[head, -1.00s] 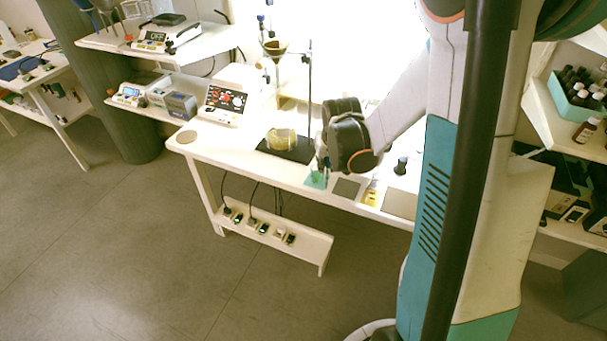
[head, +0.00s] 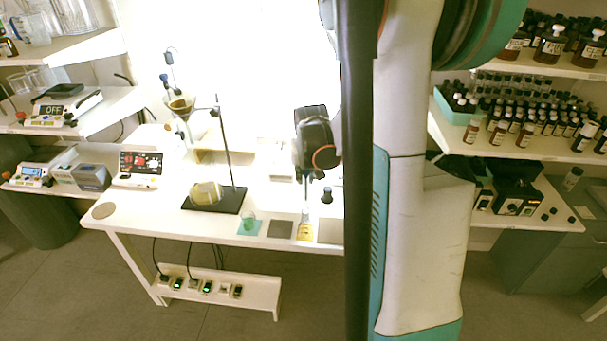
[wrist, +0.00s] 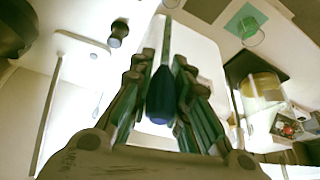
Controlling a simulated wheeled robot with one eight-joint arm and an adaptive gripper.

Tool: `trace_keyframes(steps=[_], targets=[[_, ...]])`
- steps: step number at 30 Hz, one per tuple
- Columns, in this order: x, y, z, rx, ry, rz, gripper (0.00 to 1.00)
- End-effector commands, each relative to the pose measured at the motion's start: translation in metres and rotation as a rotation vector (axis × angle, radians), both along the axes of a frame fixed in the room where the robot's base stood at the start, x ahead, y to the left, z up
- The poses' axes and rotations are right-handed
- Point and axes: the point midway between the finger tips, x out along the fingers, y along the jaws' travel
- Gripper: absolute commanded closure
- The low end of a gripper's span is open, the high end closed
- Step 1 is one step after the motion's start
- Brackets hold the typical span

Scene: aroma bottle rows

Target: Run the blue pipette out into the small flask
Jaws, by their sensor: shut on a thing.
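My gripper (head: 307,176) is shut on the blue pipette, whose dark blue bulb (wrist: 160,98) lies between the fingers in the wrist view. In the head view the pipette (head: 306,191) hangs about upright, its lower end above or at a narrow glass vessel (head: 305,217) on a yellow patch. I cannot tell whether the tip is inside it. A small greenish glass vessel (head: 249,224) stands on a teal mat (head: 242,230) to the left; it also shows in the wrist view (wrist: 250,33). Which of the two is the small flask is unclear.
A dark-topped bottle (head: 327,196) stands just right of my gripper. To the left, a stand with a thin rod (head: 224,150) rises from a black base holding a round yellowish vessel (head: 206,193). A grey mat (head: 279,229) lies empty. Bottle shelves (head: 520,148) are at right.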

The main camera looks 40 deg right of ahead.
Motion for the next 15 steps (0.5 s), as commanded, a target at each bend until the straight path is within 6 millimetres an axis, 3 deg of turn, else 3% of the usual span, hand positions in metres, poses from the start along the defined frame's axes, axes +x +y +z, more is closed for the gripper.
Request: trace_keyframes(steps=[15], targets=[[0.0, 0.001, -0.021, 0.0, 0.0, 0.002, 0.89]])
